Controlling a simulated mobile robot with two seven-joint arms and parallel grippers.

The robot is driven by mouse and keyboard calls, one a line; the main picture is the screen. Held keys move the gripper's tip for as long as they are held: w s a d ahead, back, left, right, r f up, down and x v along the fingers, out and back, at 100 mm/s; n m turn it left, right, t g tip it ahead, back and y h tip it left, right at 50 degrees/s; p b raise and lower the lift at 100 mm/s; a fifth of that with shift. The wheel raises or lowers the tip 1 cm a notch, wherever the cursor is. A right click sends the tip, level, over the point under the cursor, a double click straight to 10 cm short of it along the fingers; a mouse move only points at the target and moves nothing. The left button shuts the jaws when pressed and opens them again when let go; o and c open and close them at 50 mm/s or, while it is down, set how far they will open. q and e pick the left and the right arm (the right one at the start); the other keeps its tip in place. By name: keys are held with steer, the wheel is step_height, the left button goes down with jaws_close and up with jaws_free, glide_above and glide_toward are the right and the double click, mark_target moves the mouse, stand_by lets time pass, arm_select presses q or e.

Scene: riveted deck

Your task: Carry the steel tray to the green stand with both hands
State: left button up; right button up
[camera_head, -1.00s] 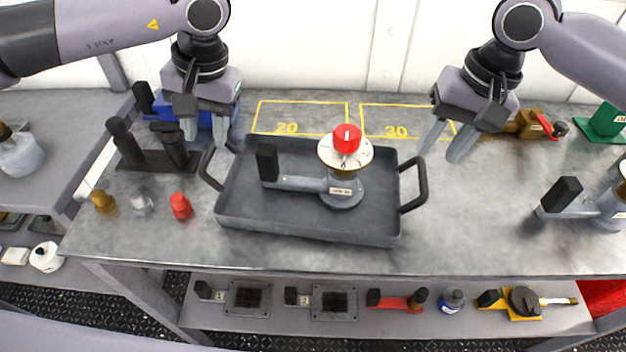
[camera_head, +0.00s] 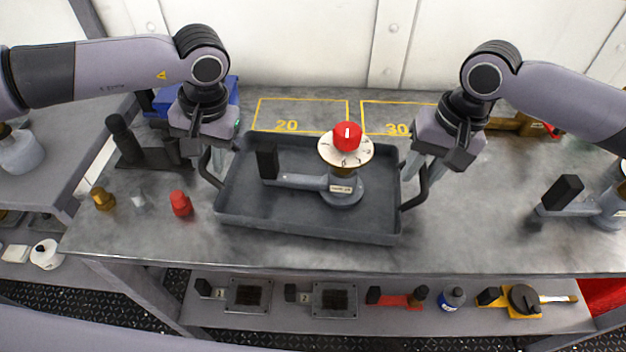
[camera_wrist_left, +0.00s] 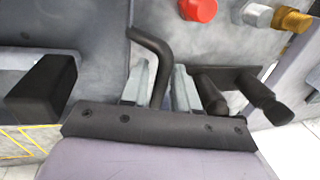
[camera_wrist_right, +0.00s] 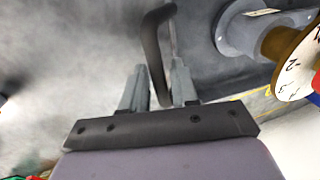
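The dark steel tray (camera_head: 300,228) lies on the grey workbench. It carries a grey device with a black-tipped arm and a red-knobbed dial (camera_head: 346,137). My left gripper (camera_head: 211,155) is at the tray's left handle (camera_head: 205,166); in the left wrist view the handle (camera_wrist_left: 158,50) passes between its parted fingers (camera_wrist_left: 158,88). My right gripper (camera_head: 434,168) is at the right handle (camera_head: 416,192); in the right wrist view the handle (camera_wrist_right: 153,40) stands between its parted fingers (camera_wrist_right: 158,88), close to one. The green stand is hidden behind my right arm in the head view.
Left of the tray stand a red (camera_head: 180,203) and a brass fitting (camera_head: 103,198) and a black-handled tool (camera_head: 150,155). Another grey device (camera_head: 590,205) stands at the right. Yellow outlines marked 20 and 30 lie behind. The bench between tray and right device is clear.

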arm_select(q)
jaws_close()
arm_select(e)
jaws_close()
arm_select(q)
steer(key=shift+r, duration=0.15)
arm_select(e)
steer(key=shift+r, duration=0.15)
